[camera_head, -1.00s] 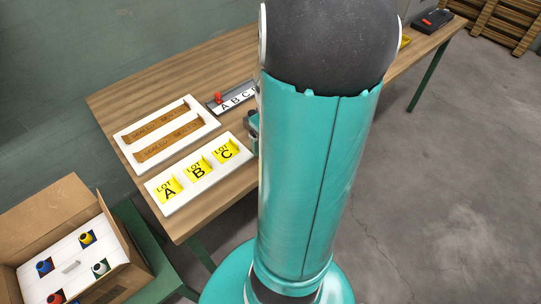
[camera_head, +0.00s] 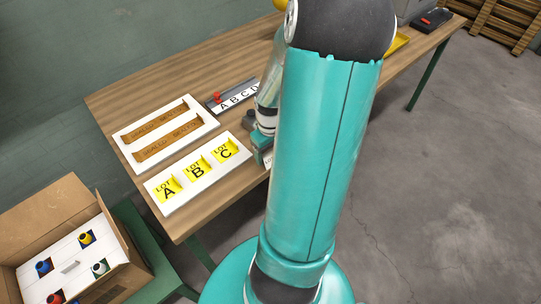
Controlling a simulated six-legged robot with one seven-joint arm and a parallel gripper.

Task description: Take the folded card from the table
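Three yellow cards marked LOT A (camera_head: 168,188), LOT B (camera_head: 197,169) and LOT C (camera_head: 226,151) sit in a white holder (camera_head: 185,201) on the wooden table (camera_head: 140,95). They look bent or propped up. My gripper (camera_head: 262,152) is low over the table, just right of the holder and apart from the C card. My arm covers part of it, and its fingers are too small and hidden to judge. A small pale piece (camera_head: 268,160) shows beside the gripper, mostly hidden by my arm; I cannot tell whether it is a folded card or whether it is held.
A white tray (camera_head: 125,137) with two brown strips lies behind the holder. A grey rail with an A B C D strip (camera_head: 238,96) and a red knob (camera_head: 217,97) lies behind the gripper. An open cardboard box (camera_head: 40,205) with coloured round items stands lower left.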

